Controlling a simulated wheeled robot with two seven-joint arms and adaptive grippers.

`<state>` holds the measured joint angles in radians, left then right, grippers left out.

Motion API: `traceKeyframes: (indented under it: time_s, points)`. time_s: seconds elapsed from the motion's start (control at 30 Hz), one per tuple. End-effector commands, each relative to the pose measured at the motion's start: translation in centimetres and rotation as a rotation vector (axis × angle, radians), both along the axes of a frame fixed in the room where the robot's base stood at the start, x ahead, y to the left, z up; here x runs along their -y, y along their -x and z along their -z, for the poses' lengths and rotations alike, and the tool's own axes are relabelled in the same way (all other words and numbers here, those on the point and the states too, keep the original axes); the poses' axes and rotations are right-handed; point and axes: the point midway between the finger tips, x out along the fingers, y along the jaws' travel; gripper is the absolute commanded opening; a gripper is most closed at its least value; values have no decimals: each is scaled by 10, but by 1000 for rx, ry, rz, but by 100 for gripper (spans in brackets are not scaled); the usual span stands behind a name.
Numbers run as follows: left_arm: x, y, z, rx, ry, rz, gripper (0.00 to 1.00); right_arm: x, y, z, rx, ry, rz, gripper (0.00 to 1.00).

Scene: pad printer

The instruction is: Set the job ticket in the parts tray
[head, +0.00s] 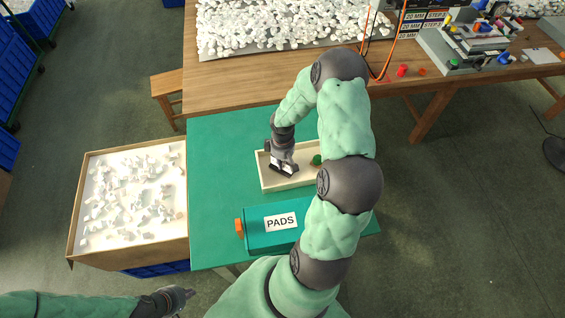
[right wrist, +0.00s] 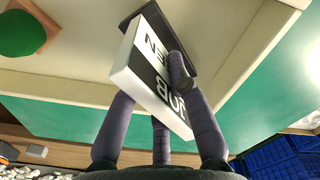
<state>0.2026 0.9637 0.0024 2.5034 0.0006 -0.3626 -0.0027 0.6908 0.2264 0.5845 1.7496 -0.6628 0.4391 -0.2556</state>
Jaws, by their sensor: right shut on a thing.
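The job ticket (right wrist: 148,72) is a white block with black lettered panels, only partly readable. My right gripper (right wrist: 165,95) is shut on it, with dark fingers around the block. In the head view my right gripper (head: 283,165) is over the left part of the cream parts tray (head: 290,184), which lies on the green mat. The ticket is tilted in the right wrist view, near the tray's pale floor; I cannot tell if it touches. My left gripper (head: 180,297) is low at the left, away from the tray; its fingers are too small to read.
A green round thing (head: 316,160) sits in the tray, partly hidden by my arm. A teal box marked PADS (head: 258,234) stands in front of the tray. A carton of white parts (head: 80,205) is at the left. The mat left of the tray is clear.

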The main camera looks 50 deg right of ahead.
Motion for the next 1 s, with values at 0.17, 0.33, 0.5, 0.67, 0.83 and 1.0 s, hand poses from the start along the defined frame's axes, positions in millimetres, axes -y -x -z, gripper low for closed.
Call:
traceKeyframes:
  time_s: [0.17,0.33,0.5,0.67,0.83,1.0]
  points:
    - [0,0,1,0,0,0,0,1,-1,3,2,2,2,0]
    - [0,0,3,0,0,0,0,1,-1,5,2,2,1,0]
    - [0,0,4,0,0,0,0,0,-1,6,2,2,1,42]
    - [0,0,4,0,0,0,0,0,-1,6,2,2,1,42]
    - [0,0,3,0,0,0,0,0,-1,5,2,2,1,42]
    - [0,0,-2,0,0,0,0,1,-1,-7,4,4,0,42]
